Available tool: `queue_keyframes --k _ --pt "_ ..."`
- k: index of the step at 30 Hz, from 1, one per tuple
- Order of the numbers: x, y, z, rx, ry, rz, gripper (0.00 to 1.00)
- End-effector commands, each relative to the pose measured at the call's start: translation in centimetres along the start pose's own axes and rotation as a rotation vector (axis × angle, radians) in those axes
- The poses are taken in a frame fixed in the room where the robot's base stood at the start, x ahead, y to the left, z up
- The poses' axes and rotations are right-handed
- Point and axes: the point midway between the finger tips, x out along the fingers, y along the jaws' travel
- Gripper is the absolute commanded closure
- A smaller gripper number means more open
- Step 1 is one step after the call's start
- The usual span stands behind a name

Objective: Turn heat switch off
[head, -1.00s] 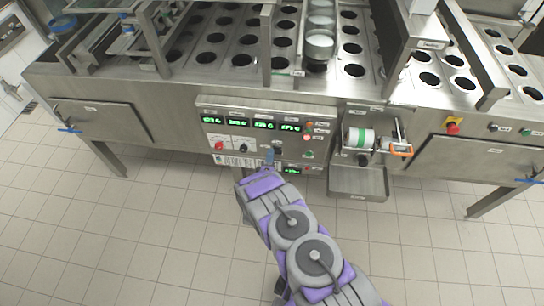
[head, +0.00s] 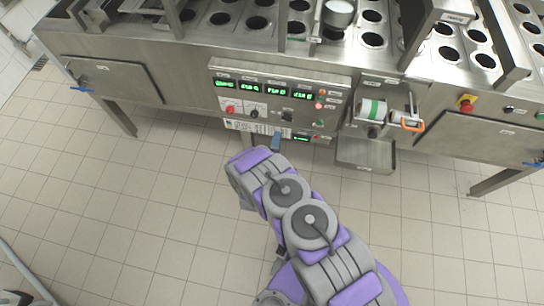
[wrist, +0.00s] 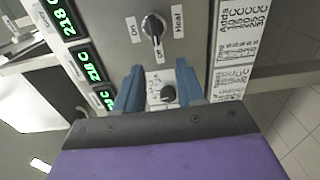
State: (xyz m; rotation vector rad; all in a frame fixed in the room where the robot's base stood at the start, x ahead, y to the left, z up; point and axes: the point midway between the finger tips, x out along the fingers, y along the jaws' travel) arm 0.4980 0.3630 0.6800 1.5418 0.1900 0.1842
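The heat switch (wrist: 153,27) is a black rotary knob on a silver plate, with "On" and "Heat" labels beside it in the wrist view. In the head view my gripper (head: 276,141) is at the panel's lower edge.
Green displays (head: 265,90) run above the knobs. A red knob (head: 230,109) is at left and a green knob (head: 319,123) at right. The tiled floor in front is clear.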

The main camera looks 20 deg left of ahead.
Motion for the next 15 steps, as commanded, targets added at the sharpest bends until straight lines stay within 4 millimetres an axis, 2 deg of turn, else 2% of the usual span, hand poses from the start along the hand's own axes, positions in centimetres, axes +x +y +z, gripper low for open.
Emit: queue_keyframes --k 3,9,15 --pt "-2.8 0.3 -0.2 -0.001 0.006 0.001 0.62" --pt "-6.5 0.2 -0.2 -0.001 0.006 0.002 0.62" --pt "-8.4 0.0 -0.2 0.0 0.004 0.001 0.62"
